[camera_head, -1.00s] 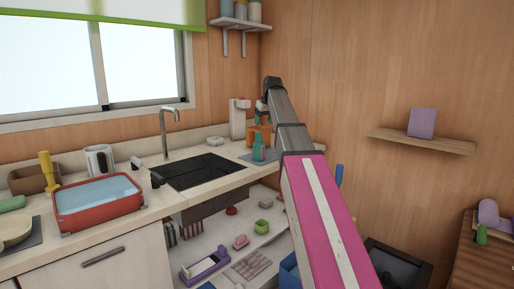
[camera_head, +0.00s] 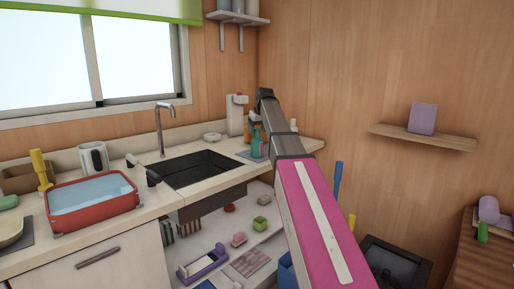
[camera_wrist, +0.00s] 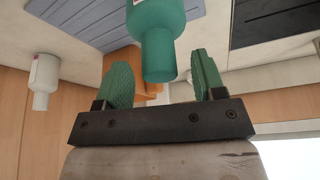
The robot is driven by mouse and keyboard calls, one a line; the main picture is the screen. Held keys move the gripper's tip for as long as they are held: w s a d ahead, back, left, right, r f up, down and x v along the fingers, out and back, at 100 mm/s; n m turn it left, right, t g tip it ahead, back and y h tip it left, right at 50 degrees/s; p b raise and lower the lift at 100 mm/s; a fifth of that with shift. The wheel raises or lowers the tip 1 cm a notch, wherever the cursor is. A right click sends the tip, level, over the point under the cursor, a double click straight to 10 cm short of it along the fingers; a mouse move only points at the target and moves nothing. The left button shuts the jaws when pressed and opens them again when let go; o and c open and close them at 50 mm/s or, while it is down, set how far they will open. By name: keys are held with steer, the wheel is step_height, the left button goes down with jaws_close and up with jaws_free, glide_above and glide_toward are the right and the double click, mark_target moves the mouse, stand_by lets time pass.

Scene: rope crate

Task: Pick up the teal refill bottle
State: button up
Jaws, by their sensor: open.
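The teal refill bottle (camera_head: 256,143) stands on a blue-grey mat (camera_head: 246,155) at the right end of the counter, just past the sink. In the wrist view the teal bottle (camera_wrist: 156,48) appears upside down, its narrow end between the tips of my gripper's two green fingers. My gripper (camera_wrist: 160,64) is open, with a visible gap on each side of the bottle. In the head view my own arm partly hides the bottle's surroundings, and the fingers are too small to make out clearly.
An orange object (camera_wrist: 146,84) is behind the bottle. A white bottle with a pink label (camera_wrist: 44,78) stands to one side. The dark sink (camera_head: 200,168) is left of the mat. A red basin of water (camera_head: 92,200) stands farther left.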

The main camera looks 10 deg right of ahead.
steer(key=shift+x, duration=1.2)
jaws_close()
steer(key=shift+r, duration=0.1)
